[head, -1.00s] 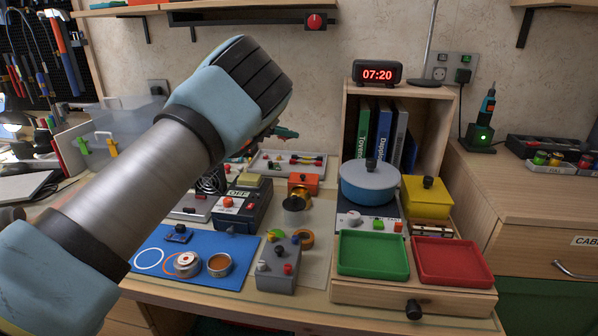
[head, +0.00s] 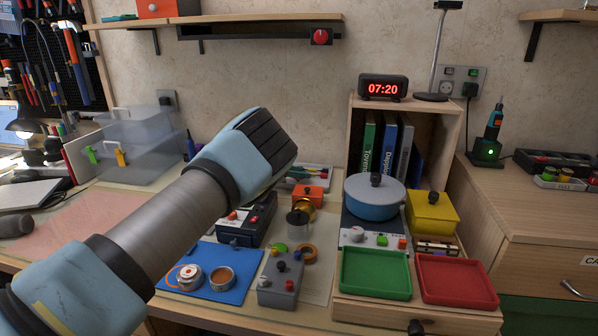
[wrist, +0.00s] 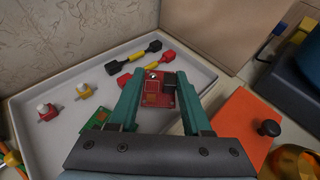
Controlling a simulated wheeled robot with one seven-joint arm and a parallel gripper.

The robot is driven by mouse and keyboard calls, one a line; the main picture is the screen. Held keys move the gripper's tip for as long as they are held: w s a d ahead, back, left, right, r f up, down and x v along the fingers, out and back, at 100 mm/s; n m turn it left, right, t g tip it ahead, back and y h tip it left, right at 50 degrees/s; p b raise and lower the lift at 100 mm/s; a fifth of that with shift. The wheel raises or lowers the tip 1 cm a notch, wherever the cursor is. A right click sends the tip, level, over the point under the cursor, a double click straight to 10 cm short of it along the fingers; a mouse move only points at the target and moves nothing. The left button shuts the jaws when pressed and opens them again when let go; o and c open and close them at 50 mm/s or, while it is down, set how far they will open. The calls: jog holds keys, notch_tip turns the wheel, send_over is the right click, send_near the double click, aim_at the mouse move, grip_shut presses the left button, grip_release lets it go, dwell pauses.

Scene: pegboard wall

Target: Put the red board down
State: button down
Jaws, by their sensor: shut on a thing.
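The red board (wrist: 158,90) is a small square circuit board with a dark component on it. My gripper (wrist: 157,94) is shut on it, one teal finger at each side. The board is over the floor of a pale grey tray (wrist: 75,66) by the wall; I cannot tell whether it touches the tray.
An orange box (wrist: 240,122) stands close on the right. A wooden shelf unit (head: 440,125) and a blue pot (head: 374,203) are farther right.

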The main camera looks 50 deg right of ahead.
jog(key=shift+f+b, duration=0.45)
jog(key=shift+b, duration=0.15)
jog(key=shift+f, duration=0.15)
